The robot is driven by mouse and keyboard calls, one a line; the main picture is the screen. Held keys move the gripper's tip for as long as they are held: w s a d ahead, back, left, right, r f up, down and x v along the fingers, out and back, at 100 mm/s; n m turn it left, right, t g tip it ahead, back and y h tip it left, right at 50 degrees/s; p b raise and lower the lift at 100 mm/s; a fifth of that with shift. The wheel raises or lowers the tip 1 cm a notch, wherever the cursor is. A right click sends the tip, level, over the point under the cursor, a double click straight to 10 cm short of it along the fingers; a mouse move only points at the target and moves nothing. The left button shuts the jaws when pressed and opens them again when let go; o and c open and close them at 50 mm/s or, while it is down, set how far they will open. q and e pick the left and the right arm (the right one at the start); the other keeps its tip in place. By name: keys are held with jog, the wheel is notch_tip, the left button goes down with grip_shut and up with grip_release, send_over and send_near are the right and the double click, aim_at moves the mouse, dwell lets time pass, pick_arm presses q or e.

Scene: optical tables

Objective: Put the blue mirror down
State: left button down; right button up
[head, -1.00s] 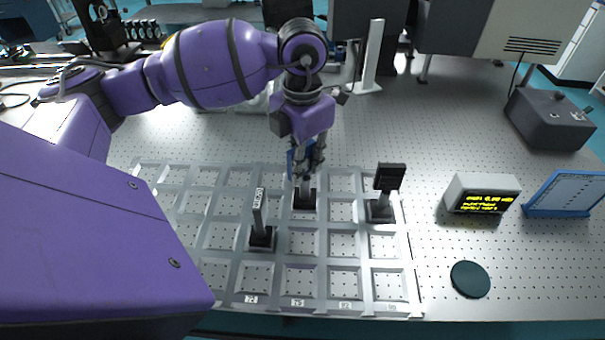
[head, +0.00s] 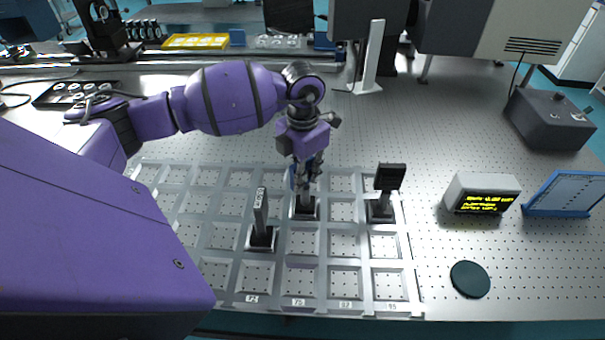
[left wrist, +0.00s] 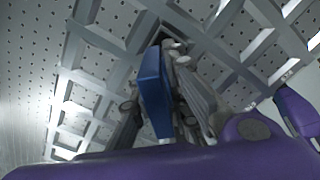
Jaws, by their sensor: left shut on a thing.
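The blue mirror (head: 293,178) is upright on a post with a dark square base (head: 305,209), which sits in a compartment of the grey grid tray (head: 303,277). My left gripper (head: 308,180) points down and is shut on the mirror, hiding most of it. In the left wrist view the blue mirror (left wrist: 154,92) shows edge-on between the fingers of my left gripper (left wrist: 160,95), over the grid. Whether the base rests fully on the compartment floor is hard to tell. My right gripper is not in view.
A post-mounted piece with a light label (head: 261,212) stands in the compartment to the front left. A dark-headed mount (head: 389,180) stands to the right. A small display box (head: 481,194), a blue-framed panel (head: 566,194) and a dark disc (head: 469,279) lie right of the tray.

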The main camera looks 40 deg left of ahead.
pick_arm(q)
jog(key=shift+f, duration=0.1)
jog(key=c, duration=1.7)
grip_release()
notch_tip(320, 180, up, 12)
jog(key=shift+r, duration=0.15)
jog(key=shift+s, duration=0.1)
